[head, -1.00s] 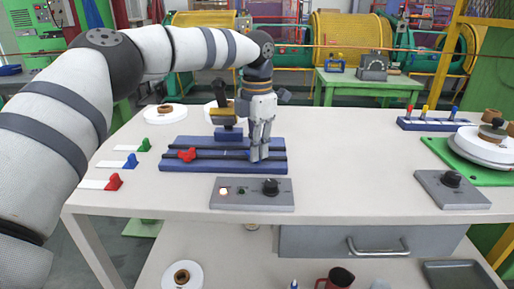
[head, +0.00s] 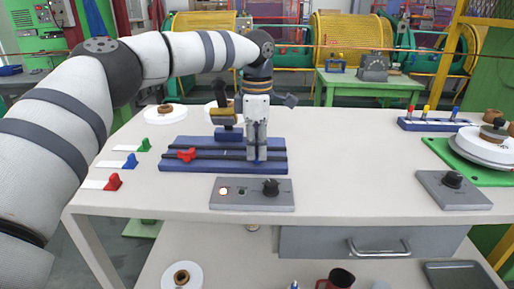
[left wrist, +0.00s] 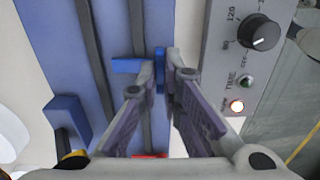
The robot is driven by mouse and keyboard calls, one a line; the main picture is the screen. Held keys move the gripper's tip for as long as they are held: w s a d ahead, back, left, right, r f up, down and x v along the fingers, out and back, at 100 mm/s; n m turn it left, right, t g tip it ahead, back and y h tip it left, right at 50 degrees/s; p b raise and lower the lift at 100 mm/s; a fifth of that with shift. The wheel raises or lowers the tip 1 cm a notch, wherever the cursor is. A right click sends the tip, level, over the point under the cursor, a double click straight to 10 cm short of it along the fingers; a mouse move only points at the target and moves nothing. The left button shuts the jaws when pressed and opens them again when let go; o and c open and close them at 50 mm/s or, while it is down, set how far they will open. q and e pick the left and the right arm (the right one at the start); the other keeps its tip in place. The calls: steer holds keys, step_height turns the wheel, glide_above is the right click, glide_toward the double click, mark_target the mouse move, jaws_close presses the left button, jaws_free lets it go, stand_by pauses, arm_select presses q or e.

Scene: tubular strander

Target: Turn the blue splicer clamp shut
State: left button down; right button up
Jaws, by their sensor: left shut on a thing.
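The blue splicer base (head: 222,166) with dark rails lies on the white table. A red clamp (head: 186,154) stands on its left part. My left gripper (head: 257,157) points down over the right part, its fingers shut on the blue clamp (left wrist: 159,65). In the left wrist view the clamp shows as a blue piece between the fingertips, with a blue arm reaching left across a rail. In the head view the fingers mostly hide the clamp. My right gripper is not in view.
A grey control box (head: 252,194) with a knob and a lit lamp sits just in front of the base. A blue block with a dark-and-yellow handle (head: 224,117) stands behind. Red, blue and green clips line the left. The table's middle right is clear.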

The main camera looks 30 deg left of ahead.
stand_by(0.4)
arm_select(q)
steer(key=c, duration=1.8)
jaws_free()
steer(key=shift+o, duration=0.2)
step_height(320, 180, up, 12)
